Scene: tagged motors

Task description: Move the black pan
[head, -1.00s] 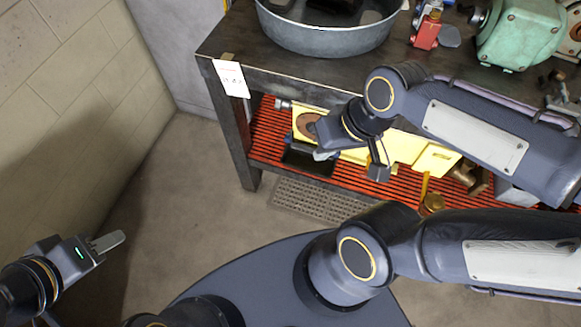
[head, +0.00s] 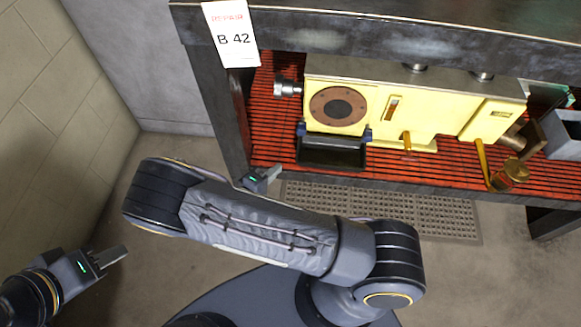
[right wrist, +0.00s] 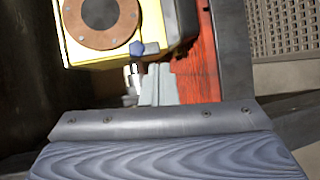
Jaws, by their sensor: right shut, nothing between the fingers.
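The black pan (head: 332,152) is a dark open tray on the red slatted lower shelf, below the round brown disc of a yellow machine (head: 385,115). Blue pieces sit at its upper corners. My right gripper (head: 262,180) is at the shelf's front edge, left of the pan and apart from it in the head view. Its fingers (right wrist: 158,85) are shut and empty in the right wrist view, near a blue piece and the machine. Whether the dark area there is the pan, I cannot tell. My left gripper (head: 105,258) is far left over the floor; its finger gap is not visible.
The dark bench top (head: 400,35) overhangs the shelf, with a white "B 42" tag (head: 231,35). The bench leg (head: 213,100) stands close to my right gripper. A brass fitting (head: 510,175) and a grey bin (head: 563,135) are to the right. A floor grate (head: 420,212) lies in front.

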